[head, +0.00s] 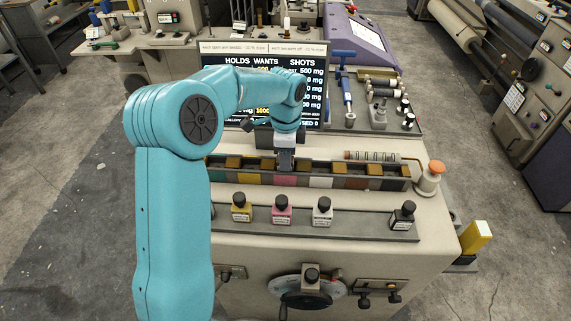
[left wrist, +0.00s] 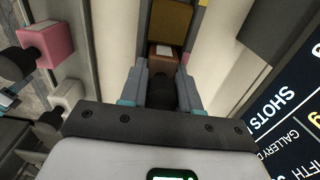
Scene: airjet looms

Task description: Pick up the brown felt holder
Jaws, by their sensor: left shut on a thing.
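My left gripper (head: 286,166) is over the long dark rack, above its pink-fronted section. Its fingers (left wrist: 161,92) are shut on a dark rounded piece (left wrist: 162,90), which shows between them in the left wrist view. Just past the fingertips is a small reddish-brown block (left wrist: 160,50) with a white label. I cannot tell whether the dark piece and this block are one thing, or whether the block is the brown felt holder. A brown-fronted section (head: 356,184) of the rack is to the right of the gripper. My right gripper is not in view.
The rack (head: 390,184) lies on a pale machine top. Yellow (head: 241,208), pink (head: 282,210), white (head: 322,212) and black (head: 403,216) bottles stand in front. A display board (head: 312,100) stands close behind. An orange-capped jar (head: 430,178) is at the right end.

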